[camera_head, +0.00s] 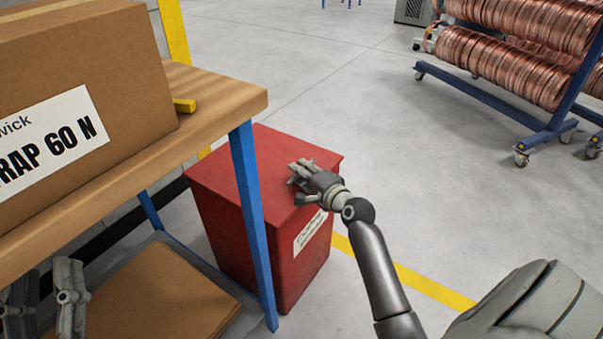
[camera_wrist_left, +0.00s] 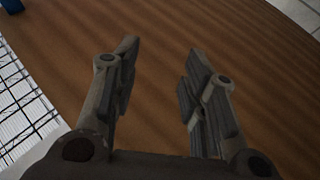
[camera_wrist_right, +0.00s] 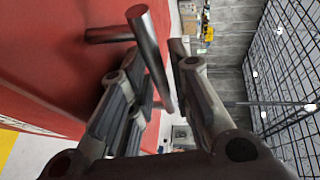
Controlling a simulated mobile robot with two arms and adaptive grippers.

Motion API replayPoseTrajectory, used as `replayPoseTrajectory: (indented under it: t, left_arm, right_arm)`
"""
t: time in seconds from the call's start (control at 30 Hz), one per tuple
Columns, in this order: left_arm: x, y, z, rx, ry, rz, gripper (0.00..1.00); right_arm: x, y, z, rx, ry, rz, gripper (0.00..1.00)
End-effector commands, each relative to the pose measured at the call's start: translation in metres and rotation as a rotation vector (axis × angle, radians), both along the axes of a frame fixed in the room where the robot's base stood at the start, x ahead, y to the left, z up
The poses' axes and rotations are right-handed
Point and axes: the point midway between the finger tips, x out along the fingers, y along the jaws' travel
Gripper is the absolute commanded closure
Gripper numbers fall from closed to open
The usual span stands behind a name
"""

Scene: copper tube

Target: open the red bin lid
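The red bin (camera_head: 268,240) stands on the floor beside the wooden table, with its flat red lid (camera_head: 240,165) closed. A metal bar handle (camera_wrist_right: 150,55) sticks out from the red surface in the right wrist view. My right gripper (camera_head: 300,180) is at the right side of the lid. In the right wrist view its fingers (camera_wrist_right: 163,80) are apart, with the handle bar between them; whether they touch it is unclear. My left gripper (camera_head: 45,295) is low at the left, partly cut off. Its fingers (camera_wrist_left: 160,75) are open and empty above a brown surface.
The wooden table (camera_head: 215,100) with blue legs carries a large cardboard box (camera_head: 85,75) and overlaps the bin's left side. A brown board (camera_head: 165,300) lies low beneath it. A blue wheeled rack (camera_head: 490,105) holds copper coils at the back right. Floor right of the bin is clear.

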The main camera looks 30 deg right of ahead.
Motion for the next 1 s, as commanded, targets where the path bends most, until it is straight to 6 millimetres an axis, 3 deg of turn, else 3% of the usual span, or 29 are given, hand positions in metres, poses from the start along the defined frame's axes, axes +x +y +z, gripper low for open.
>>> replayPoseTrajectory:
  t: [0.27,0.43,0.9,1.0]
  left_arm:
    - [-0.001,0.0,0.001,-0.002,-0.008,0.0,0.6]
    - [-0.001,0.0,0.001,-0.002,-0.007,0.0,0.6]
    - [0.001,-0.001,0.001,0.001,0.005,0.0,0.6]
    - [0.005,0.001,-0.009,0.018,0.065,0.006,0.6]
  right_arm:
    - [0.001,0.0,0.0,-0.001,0.0,0.0,0.81]
    - [0.001,0.0,0.0,-0.001,0.0,0.0,1.0]
    - [0.001,0.0,0.001,-0.001,0.003,0.0,1.0]
    - [0.001,0.0,0.003,-0.003,0.006,0.0,1.0]
